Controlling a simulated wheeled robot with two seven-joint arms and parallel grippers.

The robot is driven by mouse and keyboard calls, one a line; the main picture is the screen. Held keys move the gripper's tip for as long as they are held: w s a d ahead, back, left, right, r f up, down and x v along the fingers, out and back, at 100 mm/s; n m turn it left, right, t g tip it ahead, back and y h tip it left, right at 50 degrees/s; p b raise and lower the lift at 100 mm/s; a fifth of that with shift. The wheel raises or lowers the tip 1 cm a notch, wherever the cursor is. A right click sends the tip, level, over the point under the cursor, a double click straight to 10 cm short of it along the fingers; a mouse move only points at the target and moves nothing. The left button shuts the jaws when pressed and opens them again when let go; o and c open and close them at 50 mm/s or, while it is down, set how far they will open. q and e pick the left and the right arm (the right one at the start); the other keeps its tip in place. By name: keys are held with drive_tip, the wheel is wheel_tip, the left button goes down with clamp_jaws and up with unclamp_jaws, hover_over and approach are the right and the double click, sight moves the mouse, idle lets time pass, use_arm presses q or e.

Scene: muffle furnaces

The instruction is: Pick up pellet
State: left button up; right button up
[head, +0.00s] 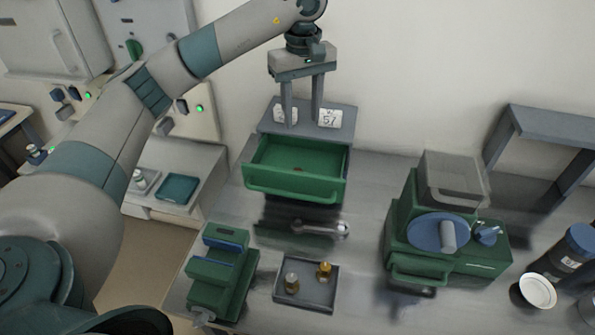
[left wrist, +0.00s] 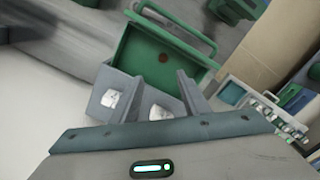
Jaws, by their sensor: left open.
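A small reddish-brown disc, which looks like the pellet (head: 298,169), lies on the floor of an open green drawer (head: 293,188). It also shows as a dark round spot in the left wrist view (left wrist: 163,58), inside the drawer (left wrist: 135,50). My left gripper (head: 301,121) points down with its two fingers apart and nothing between them. In the head view its fingertips appear over the grey cabinet top behind the drawer, above the pellet in the picture. The exact height over the cabinet is hard to tell. My right gripper is not in view.
The grey cabinet top (head: 307,127) bears white number labels. In front of the drawer lie a wrench-like tool (head: 320,228) and a tray (head: 308,296) with brass weights. A green press-like device (head: 222,270) stands left, a green machine (head: 450,250) right. Furnaces stand at far left.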

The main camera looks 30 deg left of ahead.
use_arm(q)
wheel_tip(320, 180, down, 10)
drive_tip(key=p, duration=0.4)
drive_tip(key=shift+s+f, duration=0.1)
drive_tip(key=shift+f, duration=0.45)
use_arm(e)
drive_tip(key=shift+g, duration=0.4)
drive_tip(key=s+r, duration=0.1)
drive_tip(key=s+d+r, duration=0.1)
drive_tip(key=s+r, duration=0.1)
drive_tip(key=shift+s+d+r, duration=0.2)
use_arm(q)
drive_tip(key=shift+s+a+f+p, duration=0.1)
drive_tip(key=shift+a+f+p, duration=0.2)
drive_tip(key=shift+f+p, duration=0.55)
drive_tip(key=f+p, duration=0.1)
drive_tip(key=f, duration=0.1)
drive_tip(key=shift+a+f+p, duration=0.2)
drive_tip(key=shift+f+p, duration=0.15)
drive_tip(key=shift+p, duration=0.05)
drive_tip(key=shift+f, duration=0.4)
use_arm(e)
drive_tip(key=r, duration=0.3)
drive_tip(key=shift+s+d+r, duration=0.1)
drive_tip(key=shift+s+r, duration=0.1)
